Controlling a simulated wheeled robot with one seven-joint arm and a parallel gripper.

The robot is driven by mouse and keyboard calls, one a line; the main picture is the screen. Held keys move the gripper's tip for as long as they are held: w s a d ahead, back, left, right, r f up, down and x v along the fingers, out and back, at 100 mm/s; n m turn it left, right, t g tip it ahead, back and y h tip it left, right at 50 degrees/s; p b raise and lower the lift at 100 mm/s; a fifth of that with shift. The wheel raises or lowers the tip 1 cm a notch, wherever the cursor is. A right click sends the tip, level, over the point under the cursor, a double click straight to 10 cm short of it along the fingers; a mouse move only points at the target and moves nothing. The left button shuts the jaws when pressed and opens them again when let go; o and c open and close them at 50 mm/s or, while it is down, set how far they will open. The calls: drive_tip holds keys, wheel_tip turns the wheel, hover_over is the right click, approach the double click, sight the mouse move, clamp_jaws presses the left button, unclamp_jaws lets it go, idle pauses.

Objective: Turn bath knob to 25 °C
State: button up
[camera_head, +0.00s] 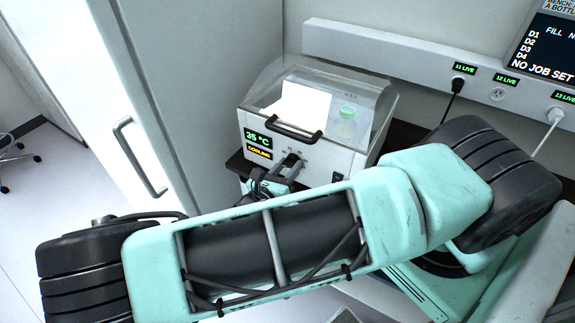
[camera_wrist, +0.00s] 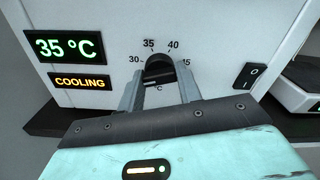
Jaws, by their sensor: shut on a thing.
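The bath (camera_head: 320,165) is a white box with a clear lid, standing on a dark counter at the back centre of the head view. Its green display (camera_wrist: 68,46) reads 35 °C, and an amber line below it reads COOLING. The dark round bath knob (camera_wrist: 158,68) is on the front panel, with 30, 35, 40 and a partly hidden 45 marked around it. My gripper (camera_wrist: 160,82) is shut on the knob, one finger on each side. The fingers and my gripper body hide the lower dial, so the 25 mark does not show. The knob's pointer is not clear.
A black rocker switch (camera_wrist: 249,75) is right of the knob. A dark handle (camera_head: 296,131) crosses the lid front. A tall white cabinet (camera_head: 190,100) stands close on the left. A socket rail (camera_head: 400,55) with plugged cables runs behind. My arm fills the foreground.

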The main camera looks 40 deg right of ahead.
drive_tip(key=shift+n, duration=1.7)
drive_tip(key=shift+f+n, duration=0.1)
drive_tip(key=shift+n, duration=0.2)
drive_tip(key=o, duration=1)
drive_tip(key=b+v, duration=0.6)
drive_tip(key=v, duration=1.1)
drive_tip(key=shift+s+a, duration=0.15)
drive_tip(key=shift+a, duration=0.1)
